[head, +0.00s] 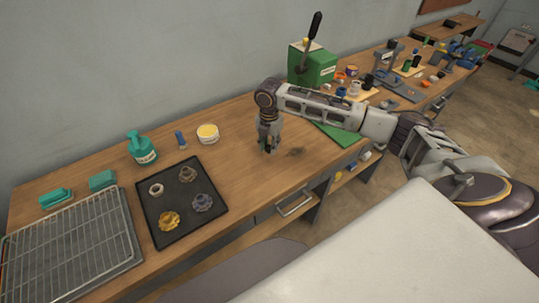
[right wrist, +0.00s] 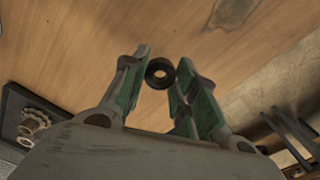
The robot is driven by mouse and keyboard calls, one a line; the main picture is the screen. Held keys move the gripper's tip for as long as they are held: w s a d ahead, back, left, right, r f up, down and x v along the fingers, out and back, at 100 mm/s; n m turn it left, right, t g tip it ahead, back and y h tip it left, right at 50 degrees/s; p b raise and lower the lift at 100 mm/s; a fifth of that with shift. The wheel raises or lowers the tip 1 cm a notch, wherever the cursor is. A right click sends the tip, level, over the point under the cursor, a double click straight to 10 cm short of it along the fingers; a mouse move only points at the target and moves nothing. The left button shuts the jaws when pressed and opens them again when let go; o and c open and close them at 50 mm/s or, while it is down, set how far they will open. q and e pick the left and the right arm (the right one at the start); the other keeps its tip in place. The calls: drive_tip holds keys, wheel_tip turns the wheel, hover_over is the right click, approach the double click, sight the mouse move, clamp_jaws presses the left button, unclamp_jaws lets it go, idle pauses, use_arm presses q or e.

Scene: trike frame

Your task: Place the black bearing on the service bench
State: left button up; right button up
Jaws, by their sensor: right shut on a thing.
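The black bearing (right wrist: 151,74) is a small dark ring, seen in the right wrist view between the fingertips of my right gripper (right wrist: 160,78). My right gripper is shut on it. In the head view the right gripper (head: 267,148) points down at the wooden service bench (head: 235,125), low over its middle. The bearing is mostly hidden by the fingers there, and I cannot tell whether it touches the bench top. My left gripper is not in view.
A black tray (head: 180,206) with several gears lies left of the gripper, beside a wire rack (head: 70,250). A teal bottle (head: 142,149) and a yellow-topped tub (head: 207,134) stand behind. A green press (head: 312,65) stands at the right. Bare wood surrounds the gripper.

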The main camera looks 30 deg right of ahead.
sight(269, 160)
drive_tip(key=shift+f, duration=0.55)
drive_tip(key=shift+f, duration=2.55)
drive_tip(key=shift+f+p, duration=0.1)
drive_tip(key=shift+p, duration=0.2)
drive_tip(key=o, duration=1)
drive_tip(key=shift+o, duration=0.2)
wheel_tip(269, 160, up, 12)
drive_tip(key=shift+r+b, duration=0.15)
drive_tip(key=shift+b, duration=0.45)
